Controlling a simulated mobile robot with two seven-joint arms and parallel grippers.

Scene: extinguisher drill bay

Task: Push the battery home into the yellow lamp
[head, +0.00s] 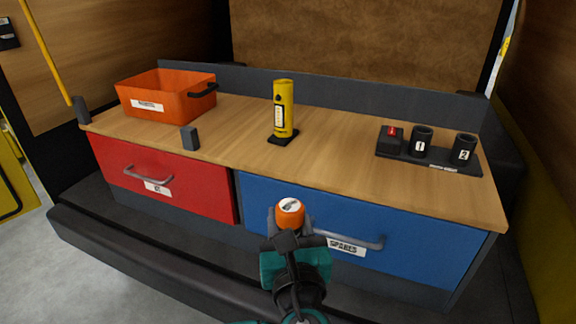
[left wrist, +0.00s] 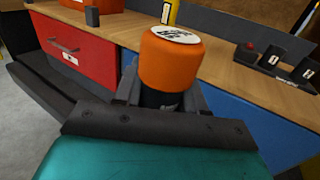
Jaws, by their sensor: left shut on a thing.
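The yellow lamp (head: 284,106) stands upright on a small black base on the wooden bench top. Its lower part also shows at the top of the left wrist view (left wrist: 171,12). My left gripper (head: 289,232) is in front of the bench, before the blue drawer, apart from the lamp. It is shut on the battery (head: 290,210), a cylinder with an orange upper part, a dark lower part and a pale marked top. In the left wrist view the battery (left wrist: 170,60) stands up between the fingers, which hide part of its dark body. My right gripper is not in view.
An orange bin (head: 165,104) stands at the back left of the bench, with a small dark block (head: 189,138) before it. A black rack (head: 430,156) with numbered cups is at right. Red (head: 190,185) and blue (head: 420,240) drawers front the bench. Bench top beside the lamp is clear.

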